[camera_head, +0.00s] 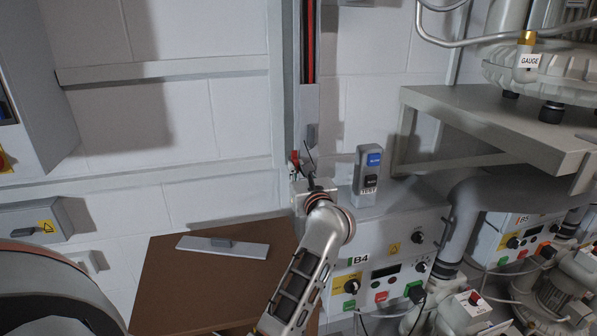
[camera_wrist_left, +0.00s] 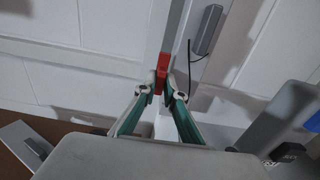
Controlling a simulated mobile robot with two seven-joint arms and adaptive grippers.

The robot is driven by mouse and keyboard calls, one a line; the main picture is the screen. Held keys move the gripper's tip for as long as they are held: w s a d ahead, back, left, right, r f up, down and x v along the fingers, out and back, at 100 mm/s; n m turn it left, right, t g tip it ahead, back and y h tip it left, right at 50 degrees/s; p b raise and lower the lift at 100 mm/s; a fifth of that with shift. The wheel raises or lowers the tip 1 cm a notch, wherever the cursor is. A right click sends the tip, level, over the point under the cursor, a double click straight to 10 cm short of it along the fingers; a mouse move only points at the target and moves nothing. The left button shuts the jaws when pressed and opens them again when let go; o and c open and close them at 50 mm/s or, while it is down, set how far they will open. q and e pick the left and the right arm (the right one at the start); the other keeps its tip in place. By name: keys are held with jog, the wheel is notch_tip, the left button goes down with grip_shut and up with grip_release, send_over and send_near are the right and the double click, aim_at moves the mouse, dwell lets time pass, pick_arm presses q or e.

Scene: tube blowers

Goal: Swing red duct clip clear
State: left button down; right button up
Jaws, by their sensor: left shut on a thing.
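The red duct clip (camera_wrist_left: 161,72) sits at the edge of the grey vertical duct in the left wrist view. My left gripper (camera_wrist_left: 164,92) has its two fingertips closed on the clip from either side. In the head view a small patch of red, the clip (camera_head: 295,157), shows at the duct just above my left gripper (camera_head: 302,172); the wrist hides most of the grip. The grey duct (camera_head: 306,110) runs up the wall, its upper part open with red and black cables (camera_head: 308,40) inside. My right gripper is not in view.
A grey control box (camera_head: 368,175) with blue and black buttons stands close to the right of my gripper, on the B4 cabinet (camera_head: 385,262). A grey plate with a handle (camera_head: 222,247) lies on the brown table (camera_head: 180,290). A metal shelf (camera_head: 480,115) juts out at right.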

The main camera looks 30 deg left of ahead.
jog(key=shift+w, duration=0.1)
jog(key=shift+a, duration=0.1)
pick_arm(q)
jog(key=c, duration=2.1)
grip_release()
jog(key=shift+c, duration=0.2)
jog(key=v, duration=0.7)
jog(key=shift+s+d, duration=0.15)
jog(key=shift+s, duration=0.05)
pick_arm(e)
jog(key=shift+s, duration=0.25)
